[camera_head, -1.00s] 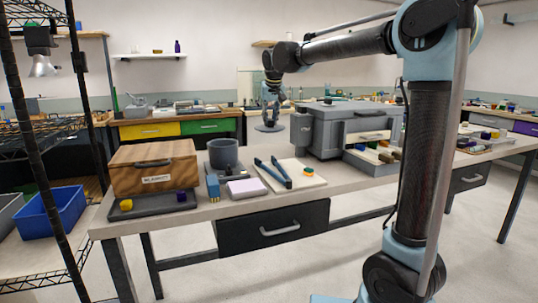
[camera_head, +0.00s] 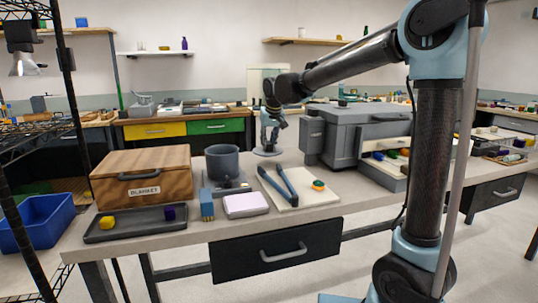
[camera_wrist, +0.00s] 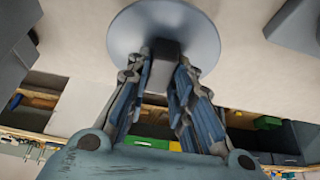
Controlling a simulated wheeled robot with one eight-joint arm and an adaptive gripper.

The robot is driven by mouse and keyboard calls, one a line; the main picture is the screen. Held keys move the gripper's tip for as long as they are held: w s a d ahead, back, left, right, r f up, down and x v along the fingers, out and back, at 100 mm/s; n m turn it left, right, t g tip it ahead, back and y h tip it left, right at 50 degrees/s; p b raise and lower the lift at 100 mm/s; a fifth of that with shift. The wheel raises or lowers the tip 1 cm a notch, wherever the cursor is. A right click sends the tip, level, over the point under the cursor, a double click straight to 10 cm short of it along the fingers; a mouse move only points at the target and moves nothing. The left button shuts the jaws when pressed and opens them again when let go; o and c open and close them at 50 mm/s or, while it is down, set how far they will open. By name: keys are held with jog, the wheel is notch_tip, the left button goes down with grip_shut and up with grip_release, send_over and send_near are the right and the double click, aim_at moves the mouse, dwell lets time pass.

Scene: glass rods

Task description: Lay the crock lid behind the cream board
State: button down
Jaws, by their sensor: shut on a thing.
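The crock lid is a round grey disc (camera_head: 267,152) with a dark block-like knob (camera_wrist: 166,52). My gripper (camera_head: 270,136) is shut on the knob; in the wrist view its fingers (camera_wrist: 163,75) close on both sides of it. The lid is level, near the rear edge of the table, behind the cream board (camera_head: 310,198). I cannot tell whether it touches the tabletop. The board carries a blue two-handled tool (camera_head: 278,184) and a small orange and green object (camera_head: 319,185). The grey crock (camera_head: 222,163) stands open to the left of the lid.
A grey cabinet-like box (camera_head: 345,133) stands close to the right of the lid. At the left are a wooden box (camera_head: 140,172), a dark tray (camera_head: 135,224), a blue brush-like object (camera_head: 207,204) and a pale lilac block (camera_head: 245,204). Bare tabletop lies between crock and board.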

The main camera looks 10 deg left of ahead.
aim_at(268, 150)
jog(key=shift+s+a+f, duration=0.1)
jog(key=shift+f, duration=2.1)
jog(key=c, duration=1.4)
grip_release()
jog(key=shift+f, duration=0.1)
jog(key=v, duration=1.2)
